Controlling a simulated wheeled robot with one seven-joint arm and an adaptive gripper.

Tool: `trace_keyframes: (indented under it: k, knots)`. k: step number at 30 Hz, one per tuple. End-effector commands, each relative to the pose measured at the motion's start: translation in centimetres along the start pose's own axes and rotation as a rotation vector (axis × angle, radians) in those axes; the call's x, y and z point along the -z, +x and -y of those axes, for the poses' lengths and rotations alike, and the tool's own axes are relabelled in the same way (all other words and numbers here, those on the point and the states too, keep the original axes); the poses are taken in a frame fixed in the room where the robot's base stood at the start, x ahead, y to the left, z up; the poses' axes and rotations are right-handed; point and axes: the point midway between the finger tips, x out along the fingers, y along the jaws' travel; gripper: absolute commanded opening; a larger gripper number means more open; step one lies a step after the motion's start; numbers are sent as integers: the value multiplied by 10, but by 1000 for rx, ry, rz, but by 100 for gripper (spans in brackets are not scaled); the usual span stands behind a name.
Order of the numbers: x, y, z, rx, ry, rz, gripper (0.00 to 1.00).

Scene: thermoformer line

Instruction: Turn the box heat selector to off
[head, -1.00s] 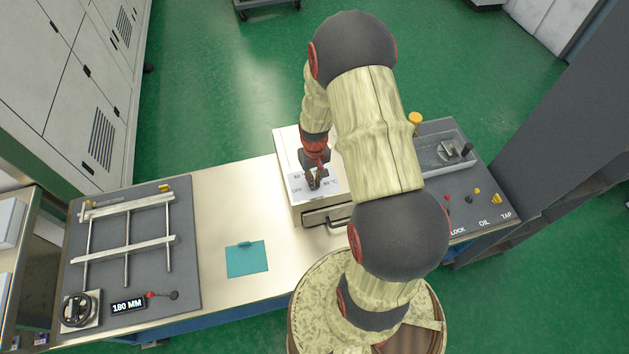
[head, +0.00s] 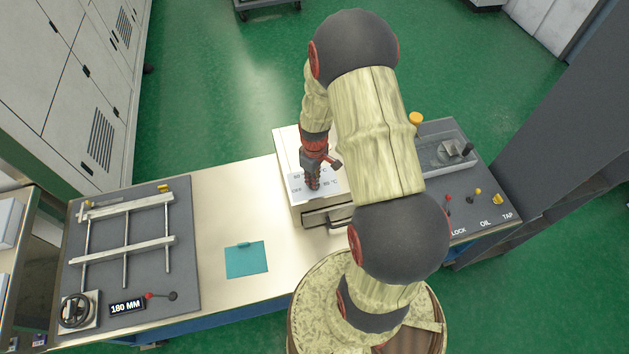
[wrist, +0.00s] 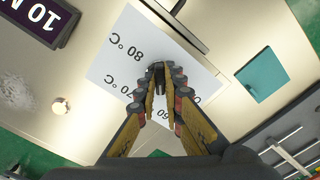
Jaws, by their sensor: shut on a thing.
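The box (head: 284,143) is a pale cabinet on the bench, with a drawer-like front. On its top is a white dial plate (head: 299,183) with an OFF mark and temperature marks; the plate also shows in the wrist view (wrist: 117,68), with 80 °C, 70 and 60 marks readable. The heat selector is a small dark knob (wrist: 159,77) on this plate. My gripper (head: 313,186) points down at the plate, and its fingers in the wrist view (wrist: 160,95) are closed around the knob. The fingers cover most of the knob, so I cannot tell which mark it points to.
A teal sheet (head: 246,262) lies on the bench left of the box. A dark panel (head: 185,268) with rails, a handwheel and a 180 MM display is at the left. A panel with levers (head: 478,190) is at the right. A dark display (wrist: 38,17) shows in the wrist view.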

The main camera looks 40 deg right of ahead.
Motion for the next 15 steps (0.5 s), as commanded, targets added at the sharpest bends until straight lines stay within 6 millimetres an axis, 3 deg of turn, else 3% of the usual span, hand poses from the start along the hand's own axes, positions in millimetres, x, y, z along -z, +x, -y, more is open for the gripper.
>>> trace_keyframes:
  k: [9,15]
  knots:
    - [0,0,0,0,-17,0,0]
    - [0,1,0,-1,-222,-1,0]
